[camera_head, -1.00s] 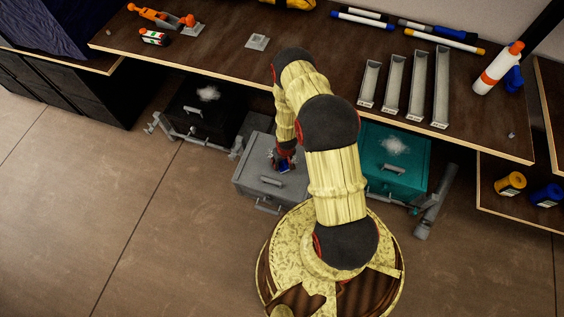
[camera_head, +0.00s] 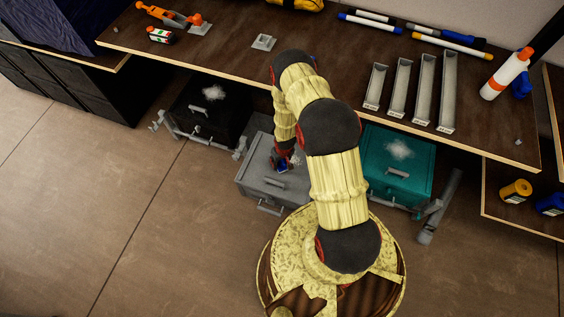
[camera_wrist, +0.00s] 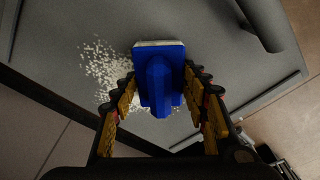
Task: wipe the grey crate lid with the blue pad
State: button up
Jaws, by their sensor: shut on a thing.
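The grey crate lid (camera_head: 262,183) lies below the workbench, between a black crate and a teal crate. In the wrist view the grey lid (camera_wrist: 215,40) fills most of the picture. White specks (camera_wrist: 97,62) are scattered on it to the left of the pad and around it. My gripper (camera_wrist: 160,92) is shut on the blue pad (camera_wrist: 160,70), which has a pale edge at its far end. The pad is over the lid among the specks; I cannot tell for certain whether it touches. In the head view the pad (camera_head: 282,167) is partly hidden by my gripper.
A grey handle (camera_wrist: 258,22) stands up from the lid near the pad. The black crate (camera_head: 190,112) and teal crate (camera_head: 385,185) each bear a white patch. The workbench edge (camera_head: 240,83) overhangs behind. Open floor (camera_head: 130,220) lies at the left.

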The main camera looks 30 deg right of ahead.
jog(key=shift+s+d, duration=0.7)
jog(key=shift+s, duration=0.3)
jog(key=shift+w, duration=0.15)
jog(key=shift+w+a, duration=0.7)
jog(key=shift+w, duration=0.2)
jog(key=shift+s, duration=0.1)
jog(key=shift+s+d, duration=0.7)
jog(key=shift+s, duration=0.25)
jog(key=shift+r+p, duration=1.7)
jog(key=shift+r, duration=0.75)
